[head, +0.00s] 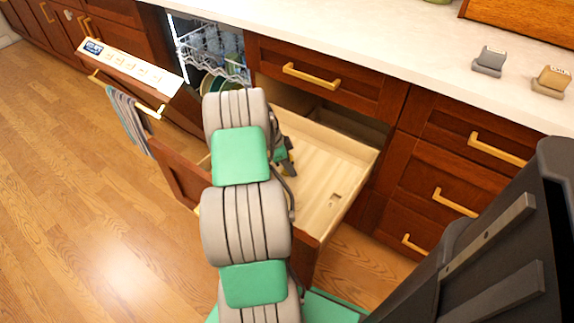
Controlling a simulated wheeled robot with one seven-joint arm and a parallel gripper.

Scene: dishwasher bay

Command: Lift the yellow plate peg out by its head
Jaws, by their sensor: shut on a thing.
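My gripper (288,167) shows only in part, at the right side of my arm, over the open drawer (345,185). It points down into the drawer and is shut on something. My arm hides most of the gripper and the left part of the drawer. I cannot tell whether the peg is in the drawer floor or clear of it. A small dark-marked spot (333,200) shows on the pale ribbed floor near the drawer's front right.
The dishwasher (207,50) stands open behind, its door (130,68) lowered to the left with a towel (128,122) on its handle. Closed drawers (445,165) are at the right. A grey block (490,62) and a tan block (551,82) sit on the counter.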

